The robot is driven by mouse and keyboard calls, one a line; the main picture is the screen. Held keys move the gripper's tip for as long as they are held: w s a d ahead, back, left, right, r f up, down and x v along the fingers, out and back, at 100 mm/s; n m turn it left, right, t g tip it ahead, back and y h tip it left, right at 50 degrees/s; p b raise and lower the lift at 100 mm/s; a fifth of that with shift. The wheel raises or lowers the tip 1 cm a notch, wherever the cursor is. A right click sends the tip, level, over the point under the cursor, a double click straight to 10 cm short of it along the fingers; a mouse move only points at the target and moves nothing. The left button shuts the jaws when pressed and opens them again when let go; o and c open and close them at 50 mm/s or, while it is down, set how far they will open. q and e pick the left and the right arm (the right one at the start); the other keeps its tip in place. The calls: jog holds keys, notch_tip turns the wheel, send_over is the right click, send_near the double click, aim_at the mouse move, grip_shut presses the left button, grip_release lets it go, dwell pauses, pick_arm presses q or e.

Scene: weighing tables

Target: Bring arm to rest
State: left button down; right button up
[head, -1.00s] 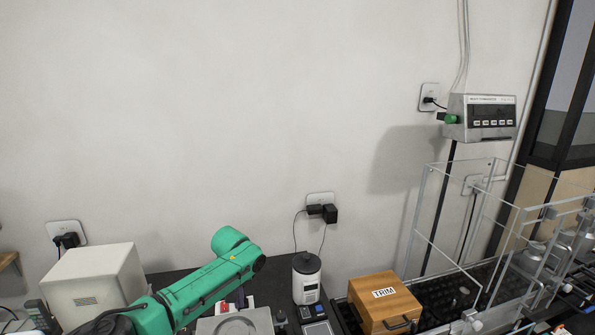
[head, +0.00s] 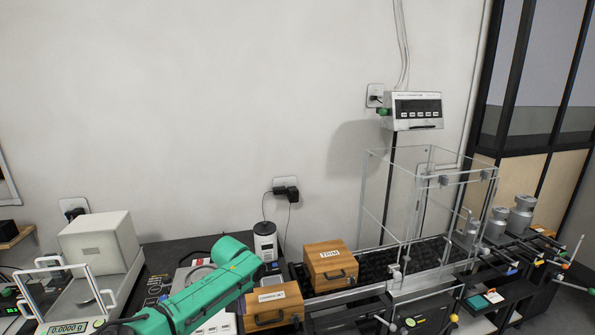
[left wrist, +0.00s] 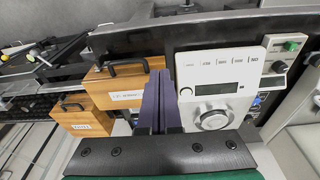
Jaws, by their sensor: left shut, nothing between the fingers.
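My left arm (head: 205,293), green, reaches in from the bottom left of the head view, over the bench. Its fingers cannot be made out there. In the left wrist view my left gripper (left wrist: 160,95) shows two dark fingers pressed together with nothing between them. They are in front of a wooden box with a black handle (left wrist: 122,92) and a white instrument panel with a dial and small display (left wrist: 222,78). Whether they touch either cannot be told. My right gripper is in neither view.
A wooden box marked TRIM (head: 330,267) stands behind another wooden box (head: 272,308). A clear-walled frame (head: 430,215) stands to the right, with metal weights (head: 521,215) beyond. A balance reading 0.0000 g (head: 70,328) and a white box-shaped unit (head: 100,243) are at left.

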pick_arm(q)
jog(key=s+a+f+m+h+b, duration=0.15)
jog(key=s+f, duration=0.35)
jog(key=f, duration=0.7)
jog(key=s+f+b, duration=0.3)
jog(key=s+f, duration=0.3)
jog(key=f, duration=0.6)
jog(key=s+a+f+m+b, duration=0.15)
jog(key=s+f, duration=0.35)
jog(key=f, duration=0.7)
jog(key=s+a+f+b, duration=0.1)
jog(key=s+f, duration=0.4)
jog(key=s, duration=0.6)
jog(key=s+a+f+m+y+b, duration=0.1)
jog(key=s+a+f, duration=0.3)
jog(key=s, duration=0.7)
jog(key=s+a+f+m+b, duration=0.1)
jog(key=s+a+f, duration=0.2)
jog(key=s+f, duration=0.3)
jog(key=s, duration=0.5)
jog(key=shift+s+a+f+g+b, duration=0.2)
jog(key=shift+s+g+b, duration=0.1)
jog(key=shift+g, duration=0.1)
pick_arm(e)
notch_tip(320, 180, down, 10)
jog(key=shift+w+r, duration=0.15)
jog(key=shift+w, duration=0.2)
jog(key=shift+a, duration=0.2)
